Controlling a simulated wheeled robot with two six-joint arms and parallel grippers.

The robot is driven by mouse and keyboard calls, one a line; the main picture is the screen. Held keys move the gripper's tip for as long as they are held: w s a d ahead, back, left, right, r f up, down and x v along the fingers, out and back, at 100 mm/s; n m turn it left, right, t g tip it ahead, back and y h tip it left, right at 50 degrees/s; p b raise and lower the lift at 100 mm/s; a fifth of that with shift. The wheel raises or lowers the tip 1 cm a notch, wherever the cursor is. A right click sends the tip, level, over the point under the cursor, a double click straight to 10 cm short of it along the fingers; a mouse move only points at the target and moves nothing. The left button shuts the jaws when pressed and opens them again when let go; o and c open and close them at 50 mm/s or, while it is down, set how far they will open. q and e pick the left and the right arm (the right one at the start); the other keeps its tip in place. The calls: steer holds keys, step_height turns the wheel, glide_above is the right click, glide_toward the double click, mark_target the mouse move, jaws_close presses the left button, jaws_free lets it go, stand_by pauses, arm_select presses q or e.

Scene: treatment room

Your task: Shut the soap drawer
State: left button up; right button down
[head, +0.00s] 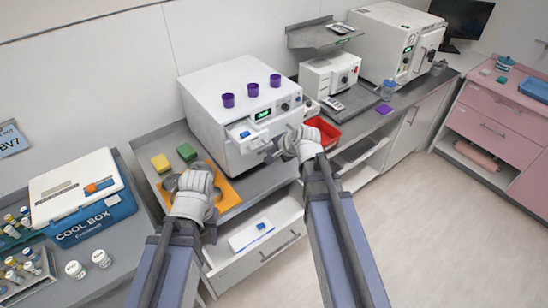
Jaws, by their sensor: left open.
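The white machine (215,95) stands on the counter with a small green display on its front. Its soap drawer (238,131), at the upper left of the front, looks pulled out a little, with a blue patch on it. My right gripper (270,150) is close to the machine's front, just right of and below the soap drawer. I cannot tell whether it touches the machine, and its jaws are too unclear to judge. My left gripper (173,182) is open above the orange mat (226,193), left of the machine and apart from the drawer.
Purple cups (228,100) stand on the machine. Yellow (160,163) and green (186,152) sponges lie to its left. A red tray (322,134) is on its right. A lower counter drawer (285,238) is open below. A cool box (85,200) stands at left; open floor lies right.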

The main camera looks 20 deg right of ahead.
mark_target(245, 134)
arm_select(q)
steer(key=shift+w+a+f, duration=0.35)
steer(key=shift+w+a, duration=0.05)
steer(key=shift+a, duration=0.15)
arm_select(e)
steer(key=w, duration=0.1)
steer(key=w+a, duration=0.1)
steer(key=w, duration=0.1)
steer(key=shift+w+a+f, duration=0.25)
steer(key=shift+w+f, duration=0.05)
steer(key=shift+f, duration=0.05)
steer(key=w+a, duration=0.1)
steer(key=w, duration=0.2)
steer(key=w+a, duration=0.1)
steer(key=w, duration=0.2)
steer(key=w+a, duration=0.1)
steer(key=w, duration=0.3)
steer(key=shift+a, duration=0.3)
arm_select(q)
steer(key=shift+s, duration=0.1)
